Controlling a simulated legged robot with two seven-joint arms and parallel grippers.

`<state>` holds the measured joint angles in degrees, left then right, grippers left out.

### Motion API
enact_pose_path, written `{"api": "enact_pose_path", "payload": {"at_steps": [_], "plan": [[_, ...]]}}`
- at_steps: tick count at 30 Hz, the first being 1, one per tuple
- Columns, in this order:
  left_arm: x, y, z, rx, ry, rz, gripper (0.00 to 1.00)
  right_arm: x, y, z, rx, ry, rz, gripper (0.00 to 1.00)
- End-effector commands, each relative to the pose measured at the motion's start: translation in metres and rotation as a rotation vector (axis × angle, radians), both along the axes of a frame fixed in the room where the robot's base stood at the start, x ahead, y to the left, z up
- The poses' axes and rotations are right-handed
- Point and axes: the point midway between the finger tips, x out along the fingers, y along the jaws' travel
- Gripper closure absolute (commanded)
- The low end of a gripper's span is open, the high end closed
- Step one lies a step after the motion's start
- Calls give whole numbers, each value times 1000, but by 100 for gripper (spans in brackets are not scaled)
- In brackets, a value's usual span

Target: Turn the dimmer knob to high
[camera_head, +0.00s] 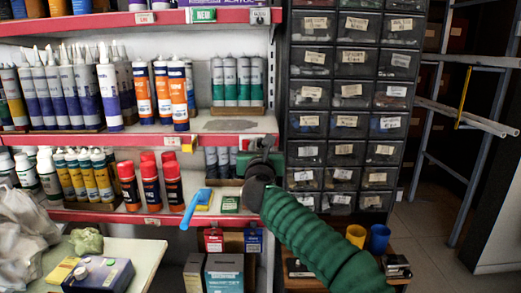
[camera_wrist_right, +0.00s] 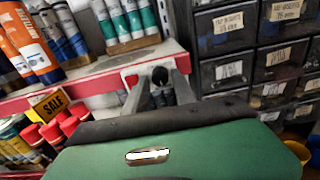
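The dimmer knob (camera_wrist_right: 160,75) is a small dark round knob on a pale plate (camera_wrist_right: 132,79) on the front edge of a shelf, seen in the right wrist view. My right gripper (camera_wrist_right: 161,88) points at it, with one grey finger on each side of the knob. The fingers are apart; I cannot tell whether they touch it. In the head view my right gripper (camera_head: 263,146) is at the middle shelf's right end and mostly hides the knob. The knob's pointer and setting cannot be read. My left gripper is not in view.
Red-edged shelves (camera_head: 100,138) hold bottles and tubes. A dark drawer cabinet (camera_head: 350,100) stands close right of the gripper. Red-capped bottles (camera_head: 150,180) and a blue-handled item (camera_head: 195,208) are on the shelf below. A table (camera_head: 140,252) is at lower left.

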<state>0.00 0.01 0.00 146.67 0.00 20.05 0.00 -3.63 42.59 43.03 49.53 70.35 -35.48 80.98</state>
Motion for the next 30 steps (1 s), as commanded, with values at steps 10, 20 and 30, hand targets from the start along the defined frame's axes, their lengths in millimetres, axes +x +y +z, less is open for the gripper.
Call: {"api": "enact_pose_path", "payload": {"at_steps": [10, 20, 30], "plan": [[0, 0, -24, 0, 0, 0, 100, -46, 0, -2, -5, -3, 0, 68], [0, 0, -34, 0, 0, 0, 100, -139, 0, -1, -6, -2, -2, 68], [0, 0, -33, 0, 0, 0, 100, -166, 1, -3, 0, 3, -1, 68]]}}
